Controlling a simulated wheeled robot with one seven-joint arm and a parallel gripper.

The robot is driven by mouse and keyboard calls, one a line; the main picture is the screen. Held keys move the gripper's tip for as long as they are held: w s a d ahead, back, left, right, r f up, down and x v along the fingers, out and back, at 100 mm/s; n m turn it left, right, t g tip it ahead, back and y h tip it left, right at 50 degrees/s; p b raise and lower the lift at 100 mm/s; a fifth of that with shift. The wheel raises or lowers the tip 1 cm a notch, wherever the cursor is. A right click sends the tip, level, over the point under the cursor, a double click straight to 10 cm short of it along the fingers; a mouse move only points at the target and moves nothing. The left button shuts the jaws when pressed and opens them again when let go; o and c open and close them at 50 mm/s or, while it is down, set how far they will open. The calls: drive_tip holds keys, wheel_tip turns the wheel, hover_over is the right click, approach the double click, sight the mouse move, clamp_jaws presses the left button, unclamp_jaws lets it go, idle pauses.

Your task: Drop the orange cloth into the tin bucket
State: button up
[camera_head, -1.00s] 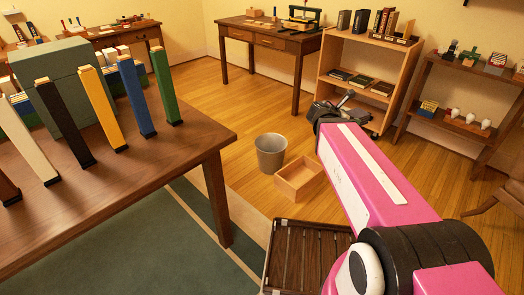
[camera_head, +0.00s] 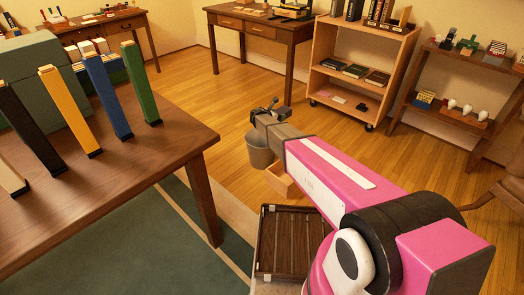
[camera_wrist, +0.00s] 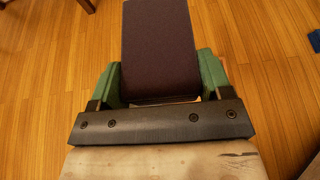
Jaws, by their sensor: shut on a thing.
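No orange cloth shows in either view. The bucket is not visible in the wrist view.
A dark slatted crate (camera_head: 294,242) lies nearer. A brown table (camera_head: 150,160) with several coloured upright blocks is at left. A wheeled shelf (camera_head: 350,88) stands behind; open floor lies between.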

drive_tip(key=w+a+f, duration=0.3)
drive_tip(key=f, duration=0.5)
drive_tip(key=w+a+f, duration=0.3)
drive_tip(key=a+f, duration=0.1)
drive_tip(key=f, duration=0.4)
drive_tip(key=w+a+f+n+y, duration=0.1)
drive_tip(key=w+a+f, duration=0.1)
drive_tip(key=f, duration=0.6)
drive_tip(key=shift+w+a+t, duration=0.4)
drive_tip(key=shift+a, duration=0.35)
drive_tip(key=o, duration=1)
drive_tip(key=shift+s, duration=0.1)
drive_tip(key=v, duration=1)
drive_tip(key=shift+s, duration=0.25)
drive_tip(key=shift+a+r, duration=0.15)
